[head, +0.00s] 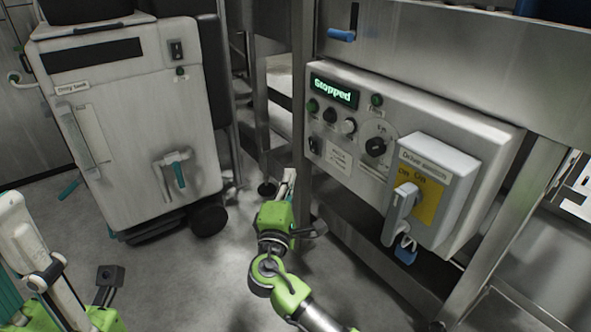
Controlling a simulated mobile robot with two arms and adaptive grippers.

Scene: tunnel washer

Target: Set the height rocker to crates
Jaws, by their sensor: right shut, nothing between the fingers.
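A small dark rocker switch (314,146) sits at the lower left of the grey control panel (450,108) on the right. Another black rocker (176,51) is on the upper right of the grey cabinet at the left. Their markings are too small to read, so I cannot tell which is the height rocker or how it is set. My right gripper (290,178) is shut and empty, in front of and below the panel's left end, apart from both rockers. My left gripper (14,208) is at the lower left, partly cut off; its finger opening is unclear.
The panel has a lit "Stopped" display (334,91), several buttons and a round dial (375,147). A grey isolator box (437,170) with a lever handle (401,212) juts out at its right. The wheeled cabinet (135,130) stands left. Grey floor lies between.

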